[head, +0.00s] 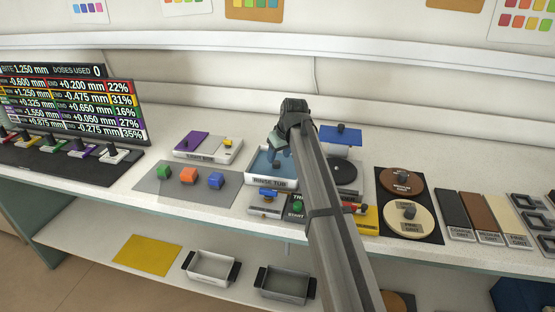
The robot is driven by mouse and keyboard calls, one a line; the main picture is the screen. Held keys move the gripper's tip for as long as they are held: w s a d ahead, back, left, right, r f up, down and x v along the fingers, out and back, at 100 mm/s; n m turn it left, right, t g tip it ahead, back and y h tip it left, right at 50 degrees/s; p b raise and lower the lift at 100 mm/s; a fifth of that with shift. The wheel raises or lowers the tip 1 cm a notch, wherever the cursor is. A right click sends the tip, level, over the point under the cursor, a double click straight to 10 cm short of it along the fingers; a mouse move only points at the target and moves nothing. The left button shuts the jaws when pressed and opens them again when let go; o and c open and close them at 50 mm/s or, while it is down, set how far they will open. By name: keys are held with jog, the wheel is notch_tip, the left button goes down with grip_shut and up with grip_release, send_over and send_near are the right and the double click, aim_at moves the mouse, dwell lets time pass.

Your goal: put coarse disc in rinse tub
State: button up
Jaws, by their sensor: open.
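The rinse tub (258,181) is a blue-lined tray, labelled on its front, near the middle of the bench. My gripper (278,146) points down over the tub, its jaws open. A small bluish shape shows in the tub below the fingers; I cannot tell what it is. A dark round disc (345,177) with a small knob lies right of the tub, partly behind my arm. Its label is not readable, so I cannot confirm that it is the coarse disc.
A brown disc (403,188) and a cream disc (398,222) lie on a black mat at the right. A blue-topped stand (341,138) is behind the dark disc. My arm crosses the bench front.

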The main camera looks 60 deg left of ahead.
jog(key=v, duration=0.8)
jog(key=shift+d+r, duration=0.2)
jog(key=shift+r, duration=0.15)
